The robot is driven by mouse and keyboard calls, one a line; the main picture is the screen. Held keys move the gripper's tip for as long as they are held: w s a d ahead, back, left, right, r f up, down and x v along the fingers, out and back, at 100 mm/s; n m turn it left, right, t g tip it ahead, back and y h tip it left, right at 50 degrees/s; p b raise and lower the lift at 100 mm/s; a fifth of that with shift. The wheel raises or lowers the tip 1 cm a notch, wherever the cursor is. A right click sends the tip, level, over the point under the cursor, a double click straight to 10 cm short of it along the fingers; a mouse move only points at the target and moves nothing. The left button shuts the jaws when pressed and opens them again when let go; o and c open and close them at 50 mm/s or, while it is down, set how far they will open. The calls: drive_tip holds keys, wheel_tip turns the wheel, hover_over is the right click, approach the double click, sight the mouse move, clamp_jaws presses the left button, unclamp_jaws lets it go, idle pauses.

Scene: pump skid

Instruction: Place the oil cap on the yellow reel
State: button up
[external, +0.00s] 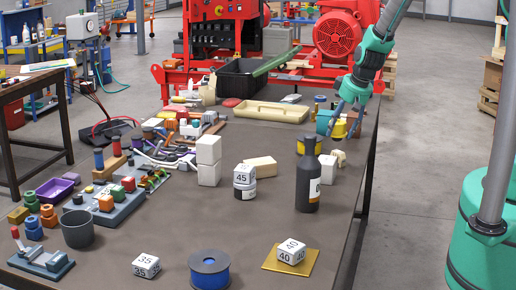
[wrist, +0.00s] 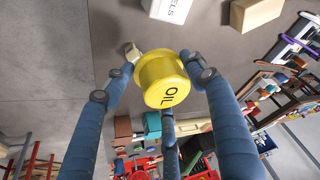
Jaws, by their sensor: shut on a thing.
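The oil cap (wrist: 163,82) is yellow and round, with "OIL" on its face. My gripper (wrist: 160,68) has blue fingers shut around it in the wrist view. In the external view my gripper (external: 347,112) is at the far right part of the table, with the yellow cap (external: 340,129) low between its fingers. Whether the cap touches the table is unclear. What looks like the yellow reel (external: 301,148), with dark flanges, stands nearer the camera and left of my gripper. The dark bottle partly hides it.
The tall dark bottle (external: 308,184) stands just in front of the reel. A cream block (external: 260,167), stacked white blocks (external: 208,174) and a numbered cube on a jar (external: 244,175) stand to the left. A beige tray (external: 270,111) lies behind. A blue reel (external: 209,270) is at the front.

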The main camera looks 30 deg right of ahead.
idle(0.4)
drive_tip(key=w, duration=0.5)
drive_tip(key=w+f, duration=0.1)
drive_tip(key=w, duration=0.4)
drive_tip(key=w+a+p, duration=0.1)
drive_tip(key=w, duration=0.5)
drive_tip(key=shift+f, duration=0.25)
drive_tip(key=shift+f, duration=1.75)
drive_tip(key=shift+f+b, duration=0.15)
drive_tip(key=shift+b, duration=0.2)
drive_tip(key=o, duration=1.2)
drive_tip(key=shift+r, duration=0.2)
